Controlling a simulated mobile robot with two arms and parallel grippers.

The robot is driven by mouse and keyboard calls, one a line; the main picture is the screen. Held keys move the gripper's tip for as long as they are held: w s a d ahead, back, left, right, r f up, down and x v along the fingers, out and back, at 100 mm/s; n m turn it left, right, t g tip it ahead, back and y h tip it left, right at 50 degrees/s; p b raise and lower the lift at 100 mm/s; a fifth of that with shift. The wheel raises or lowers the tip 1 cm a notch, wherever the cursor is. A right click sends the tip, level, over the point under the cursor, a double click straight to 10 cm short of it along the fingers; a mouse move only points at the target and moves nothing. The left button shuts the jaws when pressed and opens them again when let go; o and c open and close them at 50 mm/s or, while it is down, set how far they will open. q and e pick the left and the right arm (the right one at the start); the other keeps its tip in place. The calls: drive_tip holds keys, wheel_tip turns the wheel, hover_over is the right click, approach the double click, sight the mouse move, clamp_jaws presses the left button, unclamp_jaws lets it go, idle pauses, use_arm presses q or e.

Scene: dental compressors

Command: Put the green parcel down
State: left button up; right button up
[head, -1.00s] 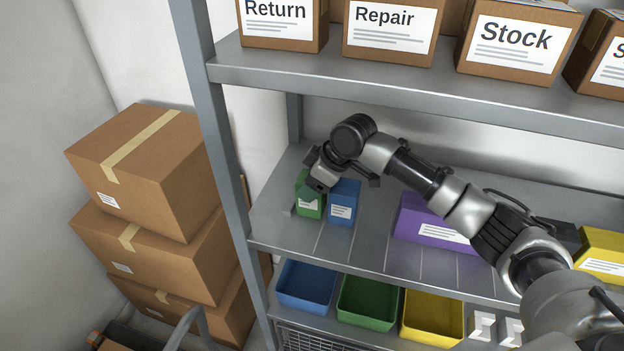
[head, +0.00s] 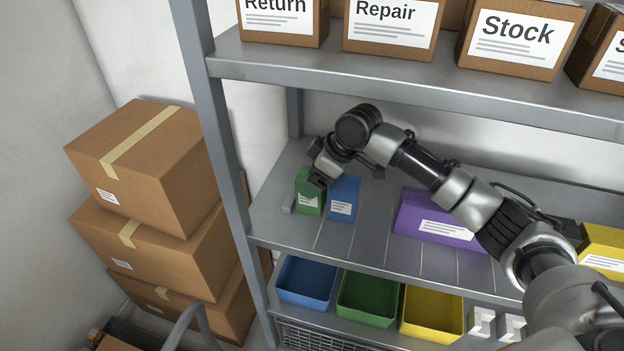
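The green parcel (head: 304,203) stands upright at the left end of the middle shelf (head: 375,250), its white label facing out. Its base appears to rest on the shelf. My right gripper (head: 315,184) is at the top of the green parcel, and a dark part of it covers the parcel's upper right. Its far finger is hidden, so I cannot tell whether it grips the parcel. The blue parcel (head: 344,198) stands close beside the green one, on its right. My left gripper is out of view.
A purple parcel (head: 425,209) and a yellow parcel (head: 607,243) stand farther right on the shelf. Blue, green and yellow bins sit below. Labelled boxes, such as Repair (head: 390,28), fill the shelf above. The shelf post (head: 222,130) is at left, with stacked cartons (head: 140,160) beyond.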

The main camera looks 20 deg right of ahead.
drive_tip(key=v, duration=0.6)
drive_tip(key=shift+b, duration=0.4)
drive_tip(key=shift+f, duration=0.1)
